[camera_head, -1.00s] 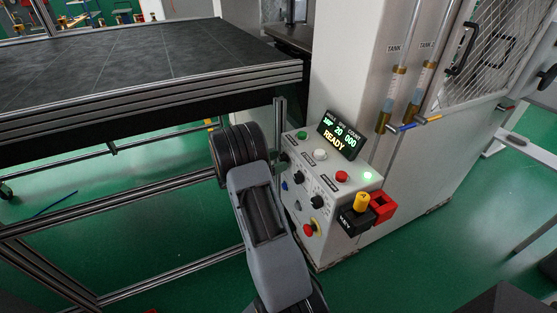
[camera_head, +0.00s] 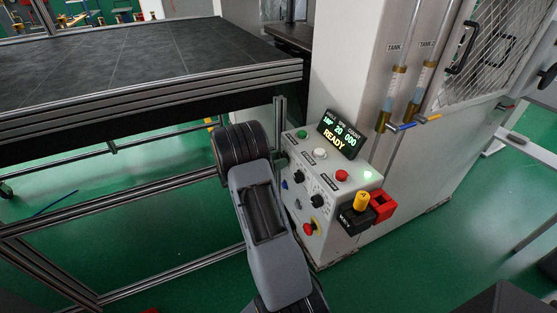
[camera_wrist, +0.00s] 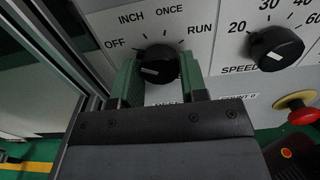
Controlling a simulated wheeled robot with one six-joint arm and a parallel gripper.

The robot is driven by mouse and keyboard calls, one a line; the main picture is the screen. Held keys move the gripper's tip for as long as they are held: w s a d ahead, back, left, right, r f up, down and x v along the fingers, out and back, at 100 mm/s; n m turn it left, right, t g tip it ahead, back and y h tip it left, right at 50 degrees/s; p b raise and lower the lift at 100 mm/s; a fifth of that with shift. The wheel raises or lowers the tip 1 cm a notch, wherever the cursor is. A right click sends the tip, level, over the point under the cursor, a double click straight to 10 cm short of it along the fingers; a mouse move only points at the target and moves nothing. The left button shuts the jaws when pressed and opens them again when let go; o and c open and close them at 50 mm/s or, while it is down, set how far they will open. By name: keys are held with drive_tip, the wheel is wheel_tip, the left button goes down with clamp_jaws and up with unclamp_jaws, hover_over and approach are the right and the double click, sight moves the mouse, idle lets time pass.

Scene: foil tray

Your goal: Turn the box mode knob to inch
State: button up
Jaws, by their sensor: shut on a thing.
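The mode knob (camera_wrist: 158,62) is a round black knob with a short white mark on its lower left part in the wrist view. The labels OFF, INCH, ONCE and RUN run in an arc above it from left to right. My gripper (camera_wrist: 160,73) has its two green fingers on either side of the knob and is shut on it. I cannot tell for sure which label the knob points at. In the head view, the grey control box (camera_head: 334,181) stands right of my arm, which hides part of its left side.
The speed knob (camera_wrist: 276,48) is close on the right, with a red button (camera_wrist: 299,108) below it. A lit display (camera_head: 340,137) on the box reads READY. A yellow and black key part (camera_head: 360,205) juts from its right side. A dark conveyor table (camera_head: 150,65) is at left.

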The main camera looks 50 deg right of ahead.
drive_tip(key=shift+f, duration=0.1)
drive_tip(key=m+b, duration=0.7)
drive_tip(key=b, duration=0.2)
drive_tip(key=shift+m, duration=0.4)
idle(0.4)
drive_tip(key=o, duration=0.9)
